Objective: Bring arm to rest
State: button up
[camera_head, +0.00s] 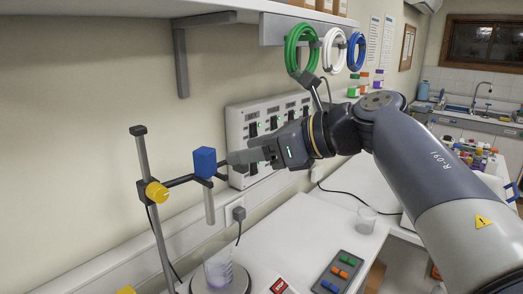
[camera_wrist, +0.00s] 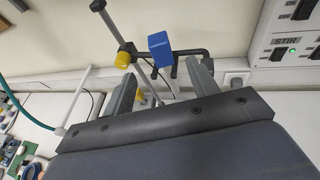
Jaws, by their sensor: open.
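My gripper (camera_head: 236,160) is at the end of my outstretched arm, level with the blue block (camera_head: 205,162) on the stand and just right of it in the head view. In the wrist view my gripper (camera_wrist: 164,82) has its two fingers spread apart, with the blue block (camera_wrist: 160,49) beyond them and not between the tips. Nothing is held. The block sits on a dark horizontal rod clamped to an upright stand (camera_head: 150,205) by a yellow knob (camera_head: 157,192). A grey probe (camera_head: 209,206) hangs below the block over a beaker (camera_head: 218,268).
A wall panel (camera_head: 262,122) with switches is close behind my gripper. Coiled hoses, including a green one (camera_head: 299,47), hang from the shelf above. A button box (camera_head: 338,272) and a second beaker (camera_head: 366,219) stand on the white bench (camera_head: 300,225).

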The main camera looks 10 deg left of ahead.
aim_at(211, 155)
dwell(0.3)
jog(key=x, duration=0.3)
jog(key=p+x, duration=0.1)
jog(key=x, duration=0.3)
jog(key=r+p+x, duration=0.1)
jog(key=x, duration=0.2)
jog(key=shift+w+a+f, duration=0.1)
jog(key=shift+a+f, duration=0.1)
jog(key=shift+a, duration=0.25)
jog(key=shift+s+d, duration=0.35)
jog(key=shift+d, duration=0.2)
jog(key=shift+w+a, duration=0.1)
